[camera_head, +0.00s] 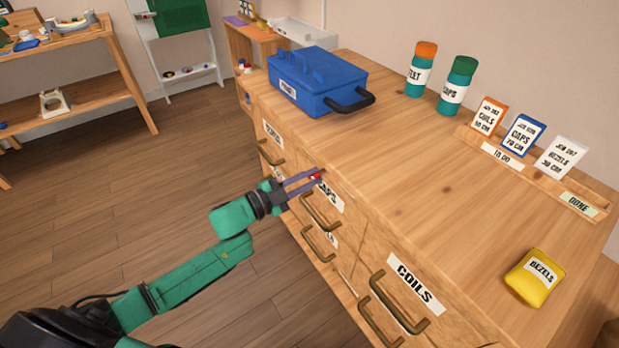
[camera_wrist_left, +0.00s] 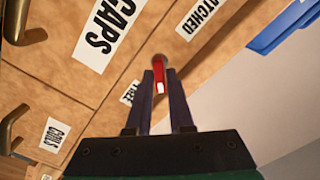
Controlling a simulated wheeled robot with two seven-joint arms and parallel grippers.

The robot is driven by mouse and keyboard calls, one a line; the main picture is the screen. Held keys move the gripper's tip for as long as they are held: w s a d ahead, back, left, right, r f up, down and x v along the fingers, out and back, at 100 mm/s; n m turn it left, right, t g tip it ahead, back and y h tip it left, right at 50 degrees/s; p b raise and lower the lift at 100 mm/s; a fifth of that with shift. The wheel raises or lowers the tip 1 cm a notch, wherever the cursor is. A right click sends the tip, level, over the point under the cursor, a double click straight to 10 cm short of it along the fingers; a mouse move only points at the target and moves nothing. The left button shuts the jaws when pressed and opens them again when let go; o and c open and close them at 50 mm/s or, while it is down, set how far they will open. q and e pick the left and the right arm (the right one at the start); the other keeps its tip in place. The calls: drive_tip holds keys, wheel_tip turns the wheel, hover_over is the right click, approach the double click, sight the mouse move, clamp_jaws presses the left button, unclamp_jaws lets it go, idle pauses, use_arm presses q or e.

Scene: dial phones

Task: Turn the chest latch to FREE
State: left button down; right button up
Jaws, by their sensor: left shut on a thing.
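The chest (camera_head: 410,180) is a wooden drawer unit with brass handles. Its small red latch (camera_head: 317,176) is on the front, by the CAPS label (camera_head: 330,197). In the left wrist view the red latch (camera_wrist_left: 158,80) has a white mark and lies between the two fingers of my left gripper (camera_wrist_left: 164,80). That gripper (camera_head: 313,178) is shut on the latch, which its fingers partly hide. The FREE label (camera_wrist_left: 128,93) is just left of the fingers, partly covered. The LATCHED label (camera_wrist_left: 202,14) is to the upper right. My right gripper is not in view.
A blue toolbox (camera_head: 312,80) stands on the chest top near its back left. Two bottles, orange-capped (camera_head: 421,70) and green-capped (camera_head: 457,87), several cards and a yellow BEZELS bag (camera_head: 535,277) are farther right. Drawer handles (camera_head: 320,213) stick out near my gripper.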

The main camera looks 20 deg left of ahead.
use_arm(q)
drive_tip(key=c, duration=0.9)
unclamp_jaws()
drive_tip(key=p+v, duration=0.1)
drive_tip(key=v, duration=1.3)
drive_tip(key=shift+s+a, duration=0.15)
drive_tip(key=shift+s, duration=0.15)
